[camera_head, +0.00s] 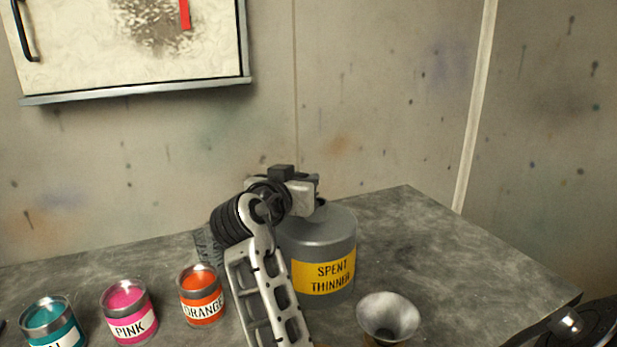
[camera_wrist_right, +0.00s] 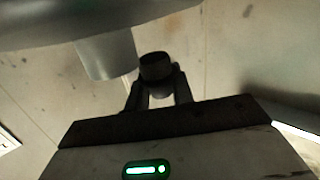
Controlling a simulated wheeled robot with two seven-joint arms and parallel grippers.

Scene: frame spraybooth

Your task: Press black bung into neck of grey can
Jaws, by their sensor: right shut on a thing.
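The grey can (camera_head: 325,240) stands on the bench, with a yellow label reading SPENT THINNER. My right gripper (camera_head: 312,196) is over the can's top in the head view and largely hides its neck. In the right wrist view, my right gripper (camera_wrist_right: 158,84) is shut on the black bung (camera_wrist_right: 155,67), a small dark cylinder between the fingertips. The grey can's neck (camera_wrist_right: 105,56) shows there just left of the bung. The bung appears beside the neck, not in it; the depth between them is unclear. My left gripper is not in view.
Open paint tins, teal (camera_head: 53,322), pink (camera_head: 129,312) and orange (camera_head: 202,295), stand left of my right arm. A metal funnel (camera_head: 388,318) stands in front of the can. The bench (camera_head: 440,245) is clear right of the can.

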